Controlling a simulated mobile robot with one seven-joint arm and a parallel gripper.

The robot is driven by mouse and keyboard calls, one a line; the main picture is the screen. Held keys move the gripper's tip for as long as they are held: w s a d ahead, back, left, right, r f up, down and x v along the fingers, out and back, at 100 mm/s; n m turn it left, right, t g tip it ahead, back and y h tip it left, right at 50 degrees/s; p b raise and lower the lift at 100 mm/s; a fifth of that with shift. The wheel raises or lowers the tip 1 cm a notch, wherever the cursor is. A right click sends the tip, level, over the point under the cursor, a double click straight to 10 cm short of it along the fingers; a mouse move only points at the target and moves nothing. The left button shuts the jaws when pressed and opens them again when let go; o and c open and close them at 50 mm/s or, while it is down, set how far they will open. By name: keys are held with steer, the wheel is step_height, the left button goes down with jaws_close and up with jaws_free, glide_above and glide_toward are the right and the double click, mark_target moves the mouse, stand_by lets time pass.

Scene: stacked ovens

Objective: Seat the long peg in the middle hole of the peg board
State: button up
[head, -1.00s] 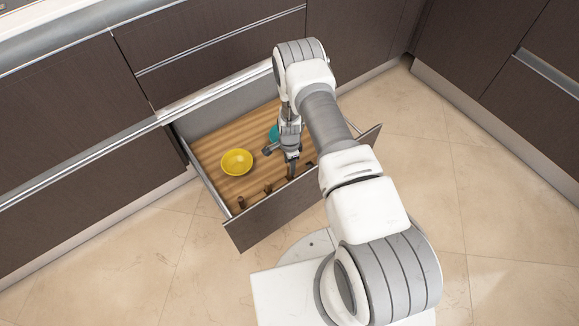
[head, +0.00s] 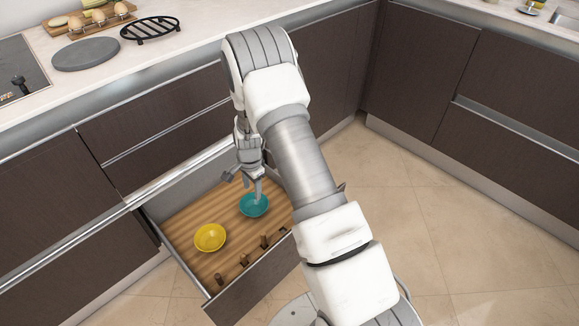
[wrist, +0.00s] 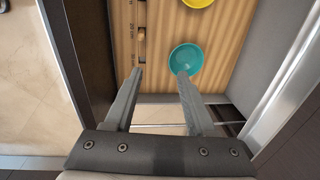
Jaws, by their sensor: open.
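Several short dark brown pegs stand in a row along the front of the open drawer; one peg (head: 244,260) is near the row's middle. I cannot tell which peg is the long one, or make out a middle hole. My gripper (head: 244,185) is raised above the drawer, near the teal bowl in the head view. In the wrist view my gripper (wrist: 160,71) is open, with nothing between its fingers.
A teal bowl (head: 254,205) and a yellow bowl (head: 210,237) sit in the drawer. Drawer walls and the front panel (head: 255,290) surround them. Above is a counter with a dark grey round slab (head: 86,54) and a black rack (head: 150,29). Tiled floor to the right is clear.

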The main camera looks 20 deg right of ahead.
steer(key=s+r+n+t, duration=0.1)
steer(key=s+r+n, duration=0.25)
steer(key=r, duration=1.05)
steer(key=s+r+n+t, duration=0.1)
steer(key=s+r+n, duration=0.3)
steer(key=r, duration=1)
steer(key=s+r+n+t, duration=0.1)
steer(key=s+r+n, duration=0.2)
steer(key=s, duration=0.8)
steer(key=s+r+n+t, duration=0.1)
steer(key=s+r+n, duration=0.2)
steer(key=s+r, duration=0.5)
steer(key=s, duration=0.3)
steer(key=shift+d+t, duration=0.3)
steer(key=shift+d, duration=0.05)
